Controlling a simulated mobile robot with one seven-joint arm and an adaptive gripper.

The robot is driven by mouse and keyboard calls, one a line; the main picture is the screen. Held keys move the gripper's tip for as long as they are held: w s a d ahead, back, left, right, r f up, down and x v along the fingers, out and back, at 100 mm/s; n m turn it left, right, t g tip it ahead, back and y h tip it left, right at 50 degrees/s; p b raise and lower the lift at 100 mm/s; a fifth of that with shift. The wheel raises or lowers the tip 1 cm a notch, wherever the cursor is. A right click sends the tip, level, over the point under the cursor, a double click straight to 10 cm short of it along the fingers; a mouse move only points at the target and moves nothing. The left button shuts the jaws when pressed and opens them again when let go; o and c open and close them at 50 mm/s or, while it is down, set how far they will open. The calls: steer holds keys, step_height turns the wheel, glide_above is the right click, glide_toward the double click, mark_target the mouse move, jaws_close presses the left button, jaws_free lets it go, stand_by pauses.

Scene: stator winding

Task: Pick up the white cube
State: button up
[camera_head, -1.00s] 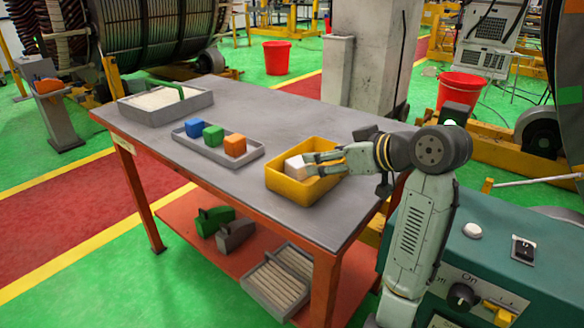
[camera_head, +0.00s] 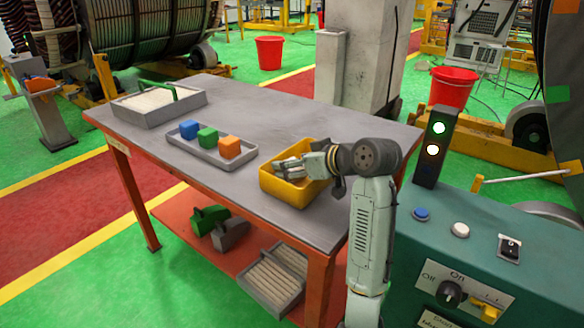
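The yellow bin (camera_head: 293,193) stands at the right front of the grey table (camera_head: 240,105). My gripper (camera_head: 288,168) reaches into the top of the bin from the right, with its fingers pointing left. I cannot make out the white cube clearly; the fingers and the bin wall cover the place where it was visible earlier. The finger gap is too small and turned away to tell whether my gripper is open or shut on anything.
A larger grey box (camera_head: 150,119) stands at the back left. A teal control console (camera_head: 540,245) is at the right.

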steer(key=c, duration=1.4)
steer(key=shift+r, duration=0.1)
